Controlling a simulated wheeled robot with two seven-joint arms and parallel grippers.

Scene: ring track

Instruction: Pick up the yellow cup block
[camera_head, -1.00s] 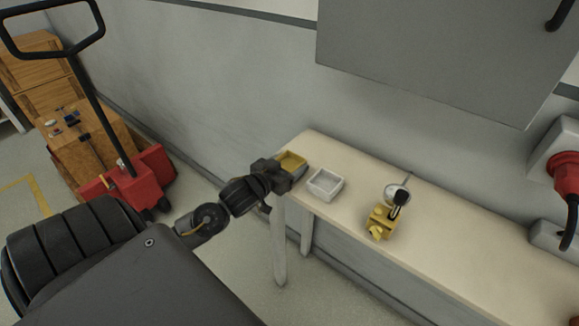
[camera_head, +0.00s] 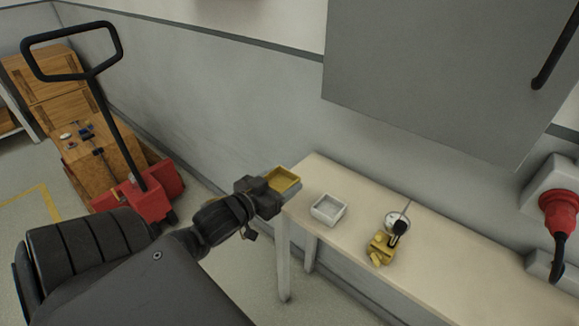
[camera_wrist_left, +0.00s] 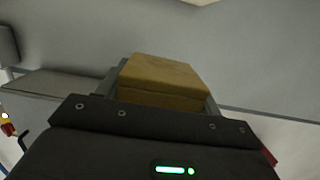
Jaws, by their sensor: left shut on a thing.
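The yellow cup block (camera_head: 284,179) is a small open-topped yellow box at the left end of the bench in the head view. My left gripper (camera_head: 277,186) is shut on it and holds it at the bench's left end, apparently just off the top. In the left wrist view the yellow block (camera_wrist_left: 162,76) sits between the fingers of my left gripper (camera_wrist_left: 163,92). My right gripper is not in view.
A white open box (camera_head: 328,210) stands on the pale bench (camera_head: 345,180), right of the yellow block. A yellow device with a dial (camera_head: 385,243) stands further right. A grey cabinet (camera_head: 430,75) hangs above. A red pallet jack (camera_head: 150,195) stands at left.

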